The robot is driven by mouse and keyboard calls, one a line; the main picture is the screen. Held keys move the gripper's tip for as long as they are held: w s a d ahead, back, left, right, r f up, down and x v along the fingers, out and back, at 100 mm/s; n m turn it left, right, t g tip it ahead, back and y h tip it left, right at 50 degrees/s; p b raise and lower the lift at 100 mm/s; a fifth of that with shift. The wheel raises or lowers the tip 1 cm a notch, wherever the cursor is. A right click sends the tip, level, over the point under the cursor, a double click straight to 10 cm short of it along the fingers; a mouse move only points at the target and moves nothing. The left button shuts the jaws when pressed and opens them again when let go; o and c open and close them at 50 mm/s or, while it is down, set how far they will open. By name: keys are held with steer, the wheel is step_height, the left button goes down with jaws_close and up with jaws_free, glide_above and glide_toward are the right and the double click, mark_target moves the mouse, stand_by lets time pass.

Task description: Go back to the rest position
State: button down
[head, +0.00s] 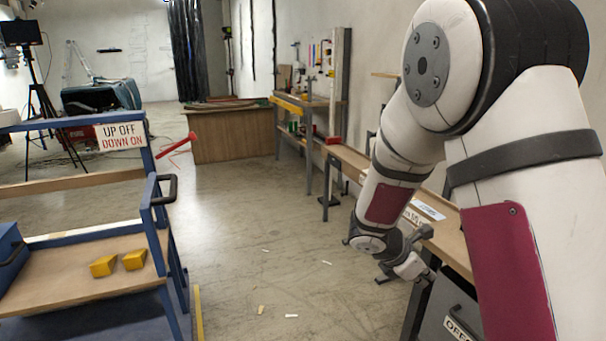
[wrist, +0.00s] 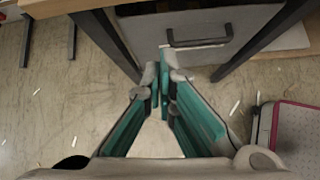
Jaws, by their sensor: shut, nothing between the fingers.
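My white arm with dark red panels fills the right of the head view and bends down beside the workbench (head: 447,230). My gripper (head: 383,281) hangs low at the bench's left side, over open floor; its fingers are small there. In the wrist view my gripper (wrist: 163,88) points toward a grey drawer (wrist: 200,35) with a dark handle under the bench. Its teal-lined fingers meet at the tips, with nothing between them. I cannot tell exactly how far the tips are from the drawer.
A blue cart (head: 80,277) with yellow blocks (head: 118,263) and an "UP OFF DOWN ON" sign (head: 121,136) stands at the left. Dark bench legs (wrist: 107,45) flank the drawer. A wooden counter (head: 236,134) stands at the back. The middle floor is clear apart from small scraps.

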steer(key=s+a+r+m+g+y, duration=0.1)
steer(key=s+r+m+g+y, duration=0.1)
steer(key=s+r+m, duration=1.15)
steer(key=s+a+r+m+y, duration=0.25)
steer(key=s+a, duration=0.35)
steer(key=s, duration=0.6)
steer(key=s+a+r+m+y, duration=0.1)
steer(key=s+a+m+y, duration=0.4)
steer(key=s, duration=0.6)
step_height(320, 180, up, 26)
steer(key=t+h+p, duration=0.1)
steer(key=t+p, duration=0.2)
steer(key=p, duration=2.2)
steer(key=shift+r+n+t, duration=0.25)
steer(key=shift+n+t, duration=0.15)
steer(key=shift+w+a, duration=0.1)
